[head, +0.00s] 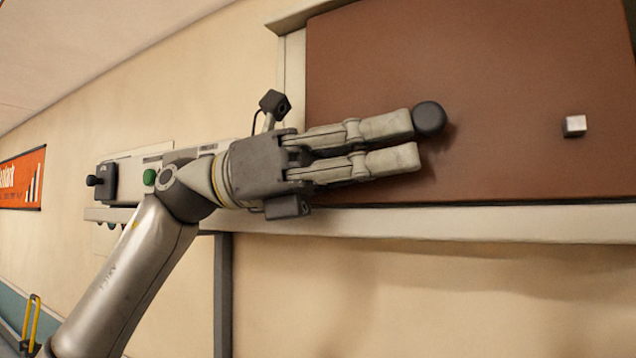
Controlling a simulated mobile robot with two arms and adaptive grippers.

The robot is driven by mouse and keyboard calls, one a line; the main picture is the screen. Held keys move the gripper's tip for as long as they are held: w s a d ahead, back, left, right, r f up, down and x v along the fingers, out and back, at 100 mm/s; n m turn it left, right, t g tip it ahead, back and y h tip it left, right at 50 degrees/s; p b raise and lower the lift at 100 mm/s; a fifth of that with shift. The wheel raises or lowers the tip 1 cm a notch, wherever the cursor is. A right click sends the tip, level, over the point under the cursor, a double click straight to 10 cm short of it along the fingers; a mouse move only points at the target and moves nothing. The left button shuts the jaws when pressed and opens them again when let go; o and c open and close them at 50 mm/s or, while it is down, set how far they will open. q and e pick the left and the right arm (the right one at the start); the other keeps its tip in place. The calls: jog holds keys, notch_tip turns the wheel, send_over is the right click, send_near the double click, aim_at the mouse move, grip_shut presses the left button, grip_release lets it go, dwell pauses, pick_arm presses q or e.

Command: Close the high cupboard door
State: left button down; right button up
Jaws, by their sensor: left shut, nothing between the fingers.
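The high cupboard fills the upper right of the head view, with a red-brown door panel (500,70) in a cream frame (480,222). A round black knob (430,118) shows in front of the panel, right at the fingertips of my left gripper (415,140). My left gripper is shut and empty, pointing right across the lower left of the panel. I cannot tell whether the fingers touch the knob or panel. How far the door stands from its frame is also unclear. The gripper hides part of the panel's left edge. My right gripper is out of view.
A small silver block (574,126) shows on the panel's right part. A dark upright post (222,295) stands below the cupboard.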

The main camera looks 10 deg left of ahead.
aim_at(462, 144)
pick_arm(q)
jog(key=x, duration=0.2)
jog(key=f+x, duration=0.1)
jog(key=x, duration=0.3)
jog(key=shift+s+f+b, duration=0.2)
jog(key=shift+s+b, duration=0.1)
jog(key=d, duration=0.1)
jog(key=s+d, duration=0.1)
jog(key=d, duration=0.1)
jog(key=shift+s, duration=0.3)
jog(key=s+d+b, duration=0.1)
jog(key=s+d, duration=0.2)
jog(key=d, duration=0.5)
jog(key=shift+s+d+r, duration=0.3)
jog(key=shift+d, duration=0.05)
pick_arm(e)
jog(key=f, duration=0.2)
jog(key=shift+w+d+f, duration=0.3)
jog(key=shift+w+f, duration=0.05)
jog(key=shift+s, duration=0.15)
